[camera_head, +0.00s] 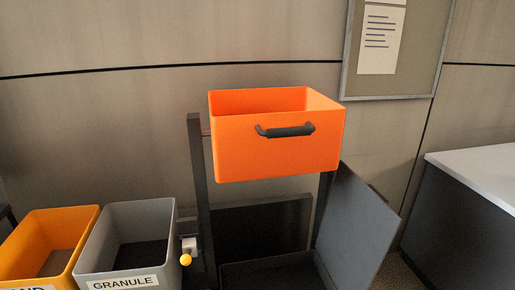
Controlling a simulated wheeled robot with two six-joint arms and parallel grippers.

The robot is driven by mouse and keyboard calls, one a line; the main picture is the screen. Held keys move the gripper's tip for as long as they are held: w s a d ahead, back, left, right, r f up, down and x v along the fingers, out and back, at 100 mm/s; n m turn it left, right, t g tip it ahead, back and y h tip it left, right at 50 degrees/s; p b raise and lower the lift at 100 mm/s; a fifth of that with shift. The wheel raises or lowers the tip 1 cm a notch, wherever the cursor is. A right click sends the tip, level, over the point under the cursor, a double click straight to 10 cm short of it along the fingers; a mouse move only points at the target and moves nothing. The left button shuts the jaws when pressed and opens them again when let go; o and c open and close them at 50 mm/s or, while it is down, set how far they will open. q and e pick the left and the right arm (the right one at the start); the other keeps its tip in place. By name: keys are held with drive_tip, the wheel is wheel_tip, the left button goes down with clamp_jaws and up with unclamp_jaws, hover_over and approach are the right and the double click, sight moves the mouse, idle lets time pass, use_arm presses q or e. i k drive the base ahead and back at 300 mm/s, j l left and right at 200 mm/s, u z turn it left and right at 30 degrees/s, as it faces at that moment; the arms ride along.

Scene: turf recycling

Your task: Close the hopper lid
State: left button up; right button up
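The hopper (268,272) is a dark open-topped box at the bottom centre, below an orange bin. Its lid seems to be the flat dark grey panel (354,232) on its right side, standing open and tilted outward to the right. The lower part of the hopper is cut off by the bottom edge of the picture. Neither of my grippers shows in the head view.
The orange bin (240,150) with a black handle (287,131) hangs between dark posts (198,190) above the hopper. A yellow-knobbed lever (186,259) sits left. Grey GRANULE (160,235) and yellow (30,262) bins stand left; a counter (485,170) stands right.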

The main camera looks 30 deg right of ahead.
sight(358, 227)
drive_tip(key=l, duration=0.4)
drive_tip(key=k+l+u, duration=0.1)
drive_tip(key=l, duration=0.3)
drive_tip(key=k+l, duration=0.1)
drive_tip(key=l, duration=0.3)
drive_tip(key=k+l+u, duration=0.1)
drive_tip(key=l, duration=0.3)
drive_tip(key=k+l, duration=0.1)
drive_tip(key=l, duration=0.3)
drive_tip(key=k+l+u, duration=0.15)
drive_tip(key=l, duration=0.25)
drive_tip(key=k+l, duration=0.1)
drive_tip(key=l, duration=1.2)
drive_tip(key=j+u, duration=0.15)
drive_tip(key=j, duration=0.15)
